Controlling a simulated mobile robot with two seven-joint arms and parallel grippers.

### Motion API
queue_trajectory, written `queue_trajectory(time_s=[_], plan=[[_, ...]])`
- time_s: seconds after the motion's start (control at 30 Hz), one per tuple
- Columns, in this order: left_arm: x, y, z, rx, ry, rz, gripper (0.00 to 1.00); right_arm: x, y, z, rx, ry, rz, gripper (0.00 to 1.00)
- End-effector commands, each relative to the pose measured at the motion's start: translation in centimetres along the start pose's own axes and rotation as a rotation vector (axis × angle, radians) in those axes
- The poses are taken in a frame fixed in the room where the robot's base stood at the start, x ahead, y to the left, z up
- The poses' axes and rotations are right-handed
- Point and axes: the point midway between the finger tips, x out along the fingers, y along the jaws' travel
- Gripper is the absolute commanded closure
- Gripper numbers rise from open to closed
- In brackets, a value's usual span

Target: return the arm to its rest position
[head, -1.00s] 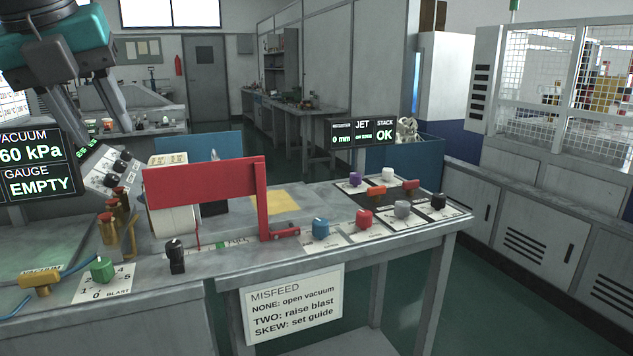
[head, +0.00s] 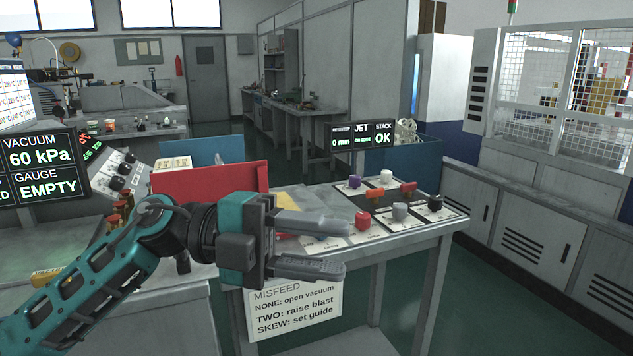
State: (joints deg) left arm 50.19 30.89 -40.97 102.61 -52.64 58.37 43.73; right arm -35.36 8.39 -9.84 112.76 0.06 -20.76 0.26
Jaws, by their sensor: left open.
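My left arm (head: 95,270) reaches in from the lower left, teal with dark joints. Its gripper (head: 338,246) is open and empty, pointing right in front of the bench's front edge. The two grey fingers are apart, with nothing between them. It covers part of the bench top, the blue knob's place and part of the red guard's post. My right gripper is not in view.
The grey bench (head: 445,224) carries several knobs, including a red one (head: 362,220) and a black one (head: 435,203). A red panel (head: 205,181) stands behind my arm. A misfeed sign (head: 290,312) hangs below. Floor at the right (head: 490,310) is clear.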

Motion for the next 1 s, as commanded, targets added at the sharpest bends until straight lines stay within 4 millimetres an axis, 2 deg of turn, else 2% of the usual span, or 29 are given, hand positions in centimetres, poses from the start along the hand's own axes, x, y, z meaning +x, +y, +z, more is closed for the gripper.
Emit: queue_trajectory(time_s=[0.13,0.27,0.37,0.47,0.57,0.67,0.7,0.77,0.8,0.9,1.0], plan=[[-0.1,0.4,1.1,-0.135,-0.069,-0.332,0.60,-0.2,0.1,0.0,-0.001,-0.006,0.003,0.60],[-1.9,2.0,3.0,-0.272,-0.200,-0.583,0.60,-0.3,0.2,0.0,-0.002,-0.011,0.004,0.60],[-4.0,4.4,4.6,-0.395,-0.335,-0.748,0.60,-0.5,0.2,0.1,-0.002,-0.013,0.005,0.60],[-6.4,8.2,6.0,-0.537,-0.498,-0.883,0.60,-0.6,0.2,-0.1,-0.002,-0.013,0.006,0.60],[-8.8,13.3,6.6,-0.693,-0.680,-0.983,0.60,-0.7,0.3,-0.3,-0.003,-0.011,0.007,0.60],[-11.0,19.5,6.1,-0.863,-0.874,-1.043,0.60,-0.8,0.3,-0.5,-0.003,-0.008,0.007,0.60],[-11.8,22.1,5.5,-0.936,-0.954,-1.056,0.60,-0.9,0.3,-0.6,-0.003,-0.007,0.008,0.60],[-12.8,26.3,4.2,-1.047,-1.072,-1.065,0.60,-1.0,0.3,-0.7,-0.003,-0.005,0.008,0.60],[-13.4,29.0,3.0,-1.122,-1.148,-1.062,0.60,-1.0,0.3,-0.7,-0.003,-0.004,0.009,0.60],[-14.3,34.7,-0.3,-1.287,-1.308,-1.034,0.60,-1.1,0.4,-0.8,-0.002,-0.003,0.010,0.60],[-14.6,38.8,-3.4,-1.413,-1.420,-0.996,0.60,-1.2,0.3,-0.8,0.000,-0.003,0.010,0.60]])
